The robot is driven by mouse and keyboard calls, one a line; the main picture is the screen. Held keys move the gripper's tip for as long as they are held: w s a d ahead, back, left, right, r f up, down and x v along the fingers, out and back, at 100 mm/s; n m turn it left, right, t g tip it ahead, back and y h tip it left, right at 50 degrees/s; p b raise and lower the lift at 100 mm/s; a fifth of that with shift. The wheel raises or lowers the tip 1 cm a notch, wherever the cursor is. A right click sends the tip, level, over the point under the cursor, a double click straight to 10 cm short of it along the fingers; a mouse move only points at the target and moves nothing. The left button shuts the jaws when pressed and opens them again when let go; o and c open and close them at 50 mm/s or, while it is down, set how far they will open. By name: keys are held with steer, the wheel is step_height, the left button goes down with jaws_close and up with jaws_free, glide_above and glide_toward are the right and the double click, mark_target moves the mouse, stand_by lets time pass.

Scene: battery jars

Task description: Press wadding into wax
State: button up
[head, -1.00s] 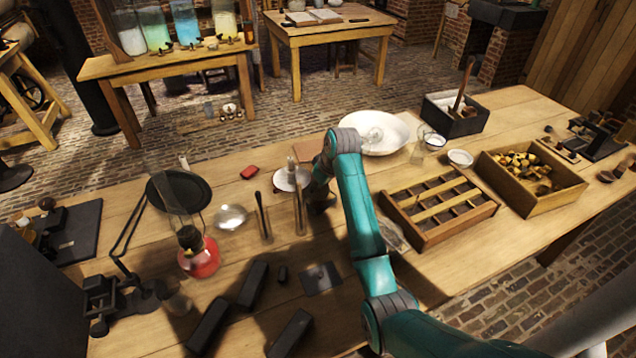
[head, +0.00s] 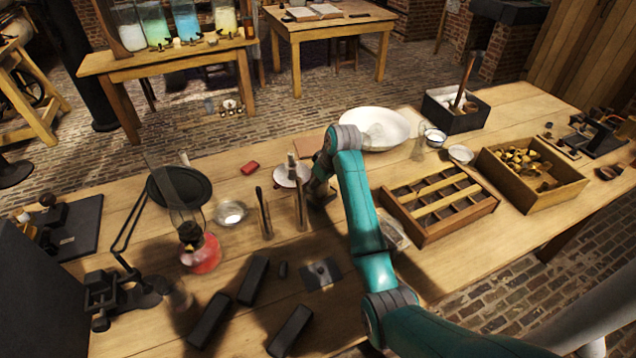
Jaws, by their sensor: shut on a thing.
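My gripper (head: 318,194) is low over the workbench, mostly hidden behind my own wrist. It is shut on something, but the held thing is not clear. A thin upright wooden rod (head: 300,208) shows right at its left side; I cannot tell whether the jaws grip it. A second upright rod with a dark top (head: 264,212) stands further left. A white saucer (head: 283,179) with a small upright cylinder (head: 292,162) is just behind and left of the gripper. A small shallow bowl (head: 231,213) sits further left. I cannot make out wax or wadding for certain.
A red-filled glass vessel (head: 203,254) and a black round pan (head: 180,188) stand left. Dark blocks (head: 290,330) lie in front. A compartment tray (head: 440,232), a box of small pieces (head: 575,190) and a large white bowl (head: 388,132) are right and behind.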

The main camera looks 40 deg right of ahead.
steer(key=shift+f, duration=0.45)
stand_by(0.7)
steer(key=shift+r, duration=3.55)
